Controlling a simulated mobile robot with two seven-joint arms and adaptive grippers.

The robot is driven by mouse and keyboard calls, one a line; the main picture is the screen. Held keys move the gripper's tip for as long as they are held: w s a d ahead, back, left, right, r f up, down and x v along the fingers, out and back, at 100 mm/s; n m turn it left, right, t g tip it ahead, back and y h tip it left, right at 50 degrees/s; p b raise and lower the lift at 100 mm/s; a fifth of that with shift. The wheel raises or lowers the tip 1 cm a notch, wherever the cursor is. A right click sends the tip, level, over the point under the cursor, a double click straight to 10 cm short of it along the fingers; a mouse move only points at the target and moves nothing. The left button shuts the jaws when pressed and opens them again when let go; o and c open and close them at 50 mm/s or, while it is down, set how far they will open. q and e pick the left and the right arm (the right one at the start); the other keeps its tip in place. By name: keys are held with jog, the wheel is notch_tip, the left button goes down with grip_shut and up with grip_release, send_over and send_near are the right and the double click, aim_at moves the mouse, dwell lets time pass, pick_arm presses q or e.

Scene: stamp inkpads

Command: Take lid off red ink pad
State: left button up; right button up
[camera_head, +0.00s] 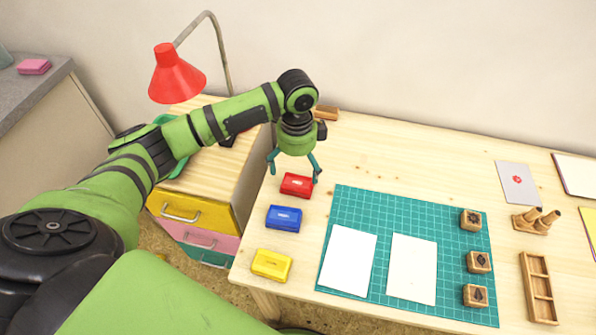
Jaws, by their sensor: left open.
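The red ink pad (296,185) lies on the wooden table near its left edge, behind the blue ink pad (284,217) and the yellow ink pad (271,264). A small pale mark shows on its top; its lid looks on. My left gripper (294,171) points down over the red pad with its fingers spread, one to the left and one by the pad's right end. The fingers are empty. I cannot tell whether the right finger touches the pad. My right gripper is not in view.
A green cutting mat (387,214) bears two white sheets and three wooden stamps. A wooden tray (539,288), a stamp rack (535,222) and a card (517,184) are at the right. A red lamp (177,75) stands behind my left arm, above a drawer cabinet (186,210).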

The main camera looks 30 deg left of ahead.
aim_at(296, 186)
pick_arm(q)
jog(key=f, duration=0.1)
jog(key=s+f+p, duration=0.1)
jog(key=f, duration=0.1)
jog(key=shift+s+d, duration=0.2)
notch_tip(296, 186, down, 2)
jog(key=shift+f, duration=0.1)
jog(key=shift+w+f, duration=0.15)
jog(key=shift+f, duration=0.15)
jog(key=shift+c, duration=1.2)
jog(key=c, duration=0.7)
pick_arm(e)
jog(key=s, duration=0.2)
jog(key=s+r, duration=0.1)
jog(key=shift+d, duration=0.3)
